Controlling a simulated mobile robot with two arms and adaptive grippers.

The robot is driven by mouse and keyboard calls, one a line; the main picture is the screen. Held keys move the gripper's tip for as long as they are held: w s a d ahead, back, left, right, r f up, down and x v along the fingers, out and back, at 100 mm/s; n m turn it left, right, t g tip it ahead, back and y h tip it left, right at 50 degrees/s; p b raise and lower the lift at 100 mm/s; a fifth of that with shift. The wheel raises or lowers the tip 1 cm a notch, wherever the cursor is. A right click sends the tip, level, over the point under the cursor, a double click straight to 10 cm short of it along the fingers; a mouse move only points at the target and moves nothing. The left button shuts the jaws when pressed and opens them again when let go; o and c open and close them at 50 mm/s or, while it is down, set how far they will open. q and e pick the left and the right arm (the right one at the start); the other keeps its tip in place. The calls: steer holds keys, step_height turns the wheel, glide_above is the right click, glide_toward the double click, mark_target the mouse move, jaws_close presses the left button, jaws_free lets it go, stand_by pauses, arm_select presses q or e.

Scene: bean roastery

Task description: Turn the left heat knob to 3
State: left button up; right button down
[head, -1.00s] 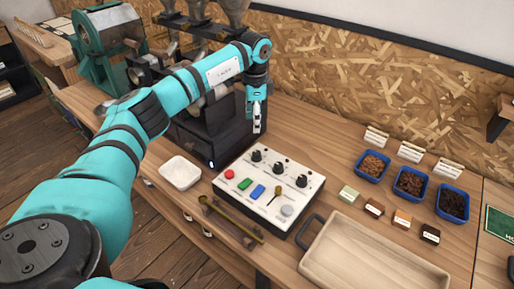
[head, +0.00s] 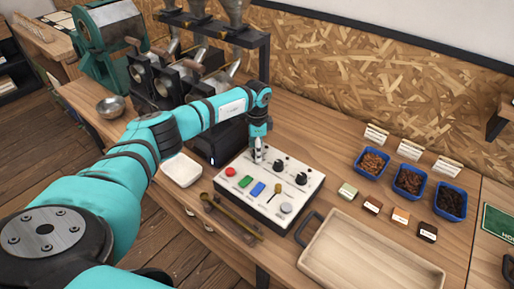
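A white control panel (head: 262,207) lies on the wooden bench. Along its back edge are black knobs; the middle knob (head: 280,166) and the right knob (head: 301,179) show. The left heat knob is hidden behind my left gripper (head: 257,154), which points down right at its place. The fingers look close together, but whether they touch or grip the knob is too small to tell. The panel also has a red button (head: 230,171), a green button (head: 246,181), a blue button (head: 258,188), a brass-coloured lever and a grey round button. My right gripper is not in view.
A white dish (head: 181,170) and a brass scoop (head: 232,217) lie left of and in front of the panel. A wooden tray (head: 345,279) is at the front right. Blue bins of beans (head: 372,162) stand at the right. Roasting machines stand behind my arm.

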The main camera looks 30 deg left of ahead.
arm_select(q)
jaws_close()
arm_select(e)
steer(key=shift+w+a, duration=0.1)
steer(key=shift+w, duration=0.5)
